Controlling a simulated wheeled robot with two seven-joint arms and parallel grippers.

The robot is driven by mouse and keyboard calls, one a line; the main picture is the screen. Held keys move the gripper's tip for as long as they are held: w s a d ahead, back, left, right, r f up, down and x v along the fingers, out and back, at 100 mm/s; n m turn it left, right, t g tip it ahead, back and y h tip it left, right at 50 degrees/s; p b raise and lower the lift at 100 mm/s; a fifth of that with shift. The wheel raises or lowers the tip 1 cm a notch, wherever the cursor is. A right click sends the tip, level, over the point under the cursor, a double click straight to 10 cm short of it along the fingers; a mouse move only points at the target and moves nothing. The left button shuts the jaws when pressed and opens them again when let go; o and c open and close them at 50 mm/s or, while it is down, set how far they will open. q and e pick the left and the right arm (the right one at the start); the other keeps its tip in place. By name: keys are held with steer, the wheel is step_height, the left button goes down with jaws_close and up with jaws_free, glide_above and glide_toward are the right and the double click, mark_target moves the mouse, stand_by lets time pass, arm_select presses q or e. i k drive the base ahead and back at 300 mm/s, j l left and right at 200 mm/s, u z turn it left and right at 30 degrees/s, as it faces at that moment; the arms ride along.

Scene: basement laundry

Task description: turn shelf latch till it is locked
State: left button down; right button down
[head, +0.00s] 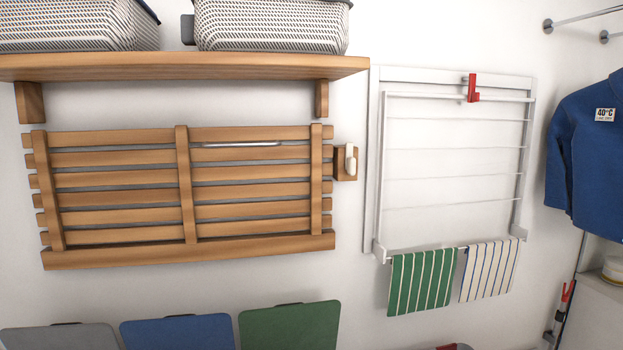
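The slatted wooden shelf (186,194) is folded up flat against the wall, below a fixed wooden shelf. The shelf latch is a small pale lever (350,160) on a wooden block (341,172) at the folded shelf's right edge. The lever looks roughly upright. The block sits close to the shelf's right ends; whether the lever overlaps the shelf cannot be told. Neither of my grippers shows in the head view.
Two woven baskets (272,26) stand on the upper wooden shelf (190,67). Right of the latch hangs a white drying rack (373,165) with a red catch (472,88) and striped towels (421,281). Grey, blue and green lids (290,326) stand below. A blue garment (590,150) hangs right.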

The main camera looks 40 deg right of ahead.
mark_target(350, 162)
steer(key=k+z, duration=0.15)
steer(key=z, duration=1.2)
